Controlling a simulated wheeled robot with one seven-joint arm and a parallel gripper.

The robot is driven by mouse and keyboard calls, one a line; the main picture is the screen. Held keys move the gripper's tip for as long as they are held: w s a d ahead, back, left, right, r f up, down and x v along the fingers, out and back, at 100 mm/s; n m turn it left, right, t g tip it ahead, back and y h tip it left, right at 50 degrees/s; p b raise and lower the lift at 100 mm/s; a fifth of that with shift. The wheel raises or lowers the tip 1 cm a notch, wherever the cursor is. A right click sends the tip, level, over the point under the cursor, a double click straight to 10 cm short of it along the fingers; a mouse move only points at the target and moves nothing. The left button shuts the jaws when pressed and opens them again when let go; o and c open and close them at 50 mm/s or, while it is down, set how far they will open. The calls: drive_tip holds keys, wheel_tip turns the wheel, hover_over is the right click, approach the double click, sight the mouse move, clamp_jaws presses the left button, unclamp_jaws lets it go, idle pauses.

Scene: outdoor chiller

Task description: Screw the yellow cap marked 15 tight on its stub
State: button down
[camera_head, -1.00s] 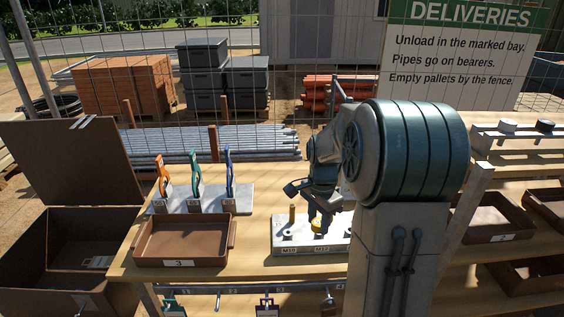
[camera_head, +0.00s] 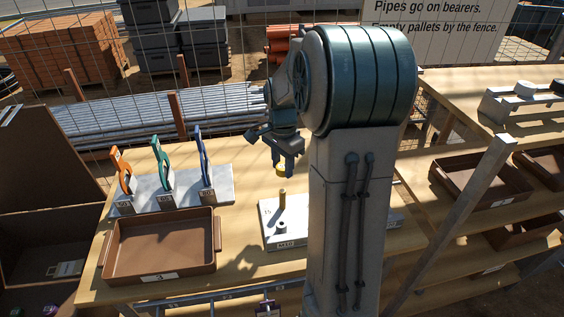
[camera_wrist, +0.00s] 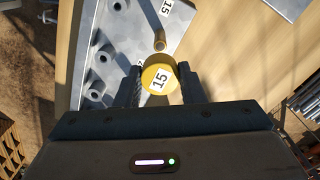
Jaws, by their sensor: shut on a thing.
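My gripper (camera_head: 284,168) is shut on the yellow cap (camera_head: 281,170). In the wrist view the cap (camera_wrist: 158,80) sits between both fingers (camera_wrist: 159,88), its white label "15" facing the camera. In the head view the cap appears clear of the stub block (camera_head: 268,239), over its far side. A slim brass-coloured post (camera_head: 282,200) and a short grey stub (camera_head: 281,228) stand on the block. In the wrist view the block (camera_wrist: 95,85) shows several grey stubs at upper left and a "15" mark near the top. My arm hides the block's right part in the head view.
A brown tray (camera_head: 108,277) lies left of the block. A rack (camera_head: 180,193) with orange, green and blue-handled tools stands behind it. Brown trays (camera_head: 484,180) and a raised rail with caps (camera_head: 510,104) are at right. Bare table lies around the block.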

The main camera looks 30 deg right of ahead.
sight(282, 191)
drive_tip(key=shift+a, duration=0.1)
wheel_tip(282, 191, down, 6)
drive_tip(key=b, duration=0.4)
drive_tip(key=shift+b, duration=0.35)
drive_tip(key=shift+f+b, duration=0.75)
drive_tip(key=shift+f, duration=0.35)
drive_tip(key=m, duration=0.4)
drive_tip(key=shift+m, duration=0.3)
drive_tip(key=m, duration=0.3)
drive_tip(key=shift+f, duration=0.1)
